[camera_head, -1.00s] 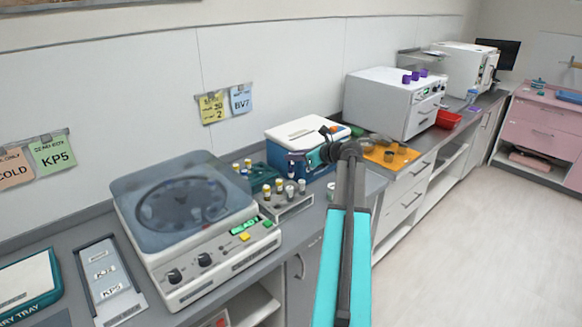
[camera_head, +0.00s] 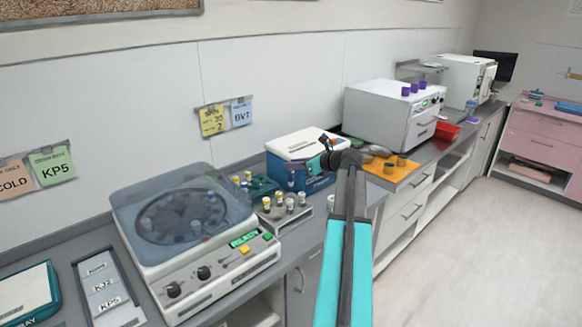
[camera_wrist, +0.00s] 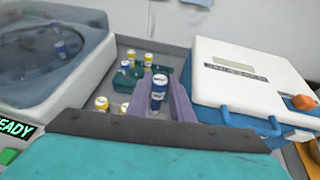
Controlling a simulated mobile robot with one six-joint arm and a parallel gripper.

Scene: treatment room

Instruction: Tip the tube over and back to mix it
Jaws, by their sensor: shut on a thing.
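My gripper (camera_head: 296,161) reaches left over the bench, in front of the blue and white cool box. In the wrist view its two grey-purple fingers (camera_wrist: 160,103) are shut on a tube (camera_wrist: 159,86) with a pale cap and a blue and white label. The tube looks roughly upright. In the head view the tube (camera_head: 291,179) is small and dark blue against the box, so its exact tilt is hard to tell. It is held above the bench, near the tube racks.
A grey rack (camera_head: 289,222) with several capped tubes and a green rack (camera_head: 262,189) stand close by. The centrifuge (camera_head: 215,270), lid down and display reading READY, is to the left. The cool box (camera_head: 306,141) is right behind my gripper. An orange mat (camera_head: 390,174) lies to the right.

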